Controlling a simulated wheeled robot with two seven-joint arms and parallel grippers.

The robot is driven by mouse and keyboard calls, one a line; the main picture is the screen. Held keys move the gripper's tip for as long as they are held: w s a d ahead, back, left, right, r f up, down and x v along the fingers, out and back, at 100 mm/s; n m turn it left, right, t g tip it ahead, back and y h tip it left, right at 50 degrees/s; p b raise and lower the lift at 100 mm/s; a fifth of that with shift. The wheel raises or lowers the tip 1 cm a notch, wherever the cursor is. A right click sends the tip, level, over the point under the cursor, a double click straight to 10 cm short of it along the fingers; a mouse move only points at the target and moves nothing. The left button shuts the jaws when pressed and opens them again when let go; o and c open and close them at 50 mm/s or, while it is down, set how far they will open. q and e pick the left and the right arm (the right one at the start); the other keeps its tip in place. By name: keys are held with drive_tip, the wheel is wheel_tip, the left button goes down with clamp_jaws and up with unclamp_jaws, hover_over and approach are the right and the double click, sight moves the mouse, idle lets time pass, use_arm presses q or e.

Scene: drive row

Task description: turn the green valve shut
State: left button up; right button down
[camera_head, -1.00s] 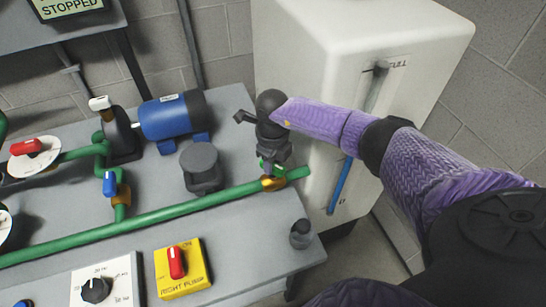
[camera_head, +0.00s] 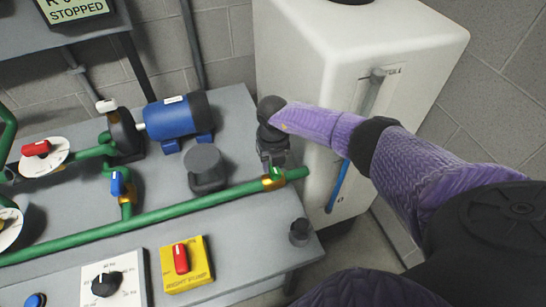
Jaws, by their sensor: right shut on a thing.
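The green valve has a brass body (camera_head: 272,183) on the green pipe, near the pipe's right end. Only a little of its green handle (camera_head: 281,160) shows. My right gripper (camera_head: 272,160) reaches down over the valve from the right on a purple arm and is shut on the green handle. The fingers and wrist hide most of the handle, so its exact angle is hard to tell. My left gripper is not in view.
A blue motor (camera_head: 172,117) and a dark grey round knob (camera_head: 205,168) stand left of the valve. A yellow box (camera_head: 187,278) with a red switch is at the front. A white tank (camera_head: 320,75) stands close behind and right. A blue-handled valve (camera_head: 117,184) sits further left.

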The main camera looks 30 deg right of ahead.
idle(0.5)
drive_tip(key=shift+c, duration=1.8)
unclamp_jaws()
wheel_tip(320, 180, up, 10)
drive_tip(key=p, duration=0.3)
drive_tip(key=shift+p, duration=0.35)
